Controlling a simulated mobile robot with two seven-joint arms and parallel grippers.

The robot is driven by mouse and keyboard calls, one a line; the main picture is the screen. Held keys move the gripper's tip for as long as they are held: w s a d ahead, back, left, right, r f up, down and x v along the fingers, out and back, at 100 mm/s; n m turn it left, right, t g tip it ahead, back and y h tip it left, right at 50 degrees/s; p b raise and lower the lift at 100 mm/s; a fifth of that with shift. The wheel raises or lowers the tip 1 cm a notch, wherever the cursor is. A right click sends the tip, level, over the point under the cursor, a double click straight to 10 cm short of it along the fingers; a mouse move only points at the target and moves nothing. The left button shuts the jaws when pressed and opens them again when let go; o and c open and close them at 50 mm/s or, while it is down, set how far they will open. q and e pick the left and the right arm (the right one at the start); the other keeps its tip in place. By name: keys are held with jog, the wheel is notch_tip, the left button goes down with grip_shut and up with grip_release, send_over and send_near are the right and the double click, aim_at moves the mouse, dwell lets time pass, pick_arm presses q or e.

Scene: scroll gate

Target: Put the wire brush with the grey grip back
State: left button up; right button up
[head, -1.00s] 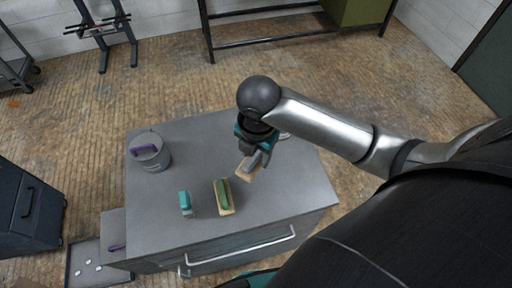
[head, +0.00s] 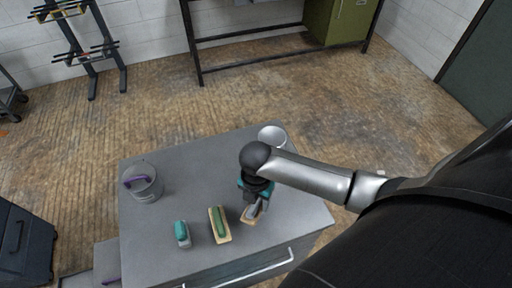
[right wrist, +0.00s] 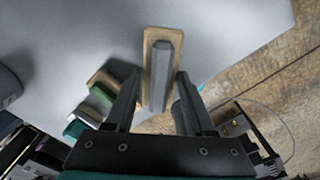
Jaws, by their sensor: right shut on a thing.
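The wire brush with the grey grip (head: 251,214) has a pale wooden base. It is in my right gripper (head: 256,200), over the right front part of the grey cabinet top (head: 190,170). In the right wrist view the grey grip (right wrist: 161,72) shows beyond and between the fingers of the right gripper (right wrist: 158,100). I cannot tell whether the base touches the cabinet top. A brush with a green grip (head: 219,223) lies just left of it, and a teal-gripped one (head: 182,233) lies further left. My left gripper is not in view.
A grey canister with a purple handle (head: 143,183) stands at the left of the top. A round pale dish (head: 272,137) stands at the back. A drawer handle (head: 262,270) runs along the front.

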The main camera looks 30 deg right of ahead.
aim_at(256, 209)
notch_tip(256, 209, down, 5)
jog(key=shift+r+b, duration=0.1)
jog(key=shift+b, duration=0.3)
jog(key=o, duration=1.3)
notch_tip(256, 209, up, 12)
jog(key=shift+p, duration=0.95)
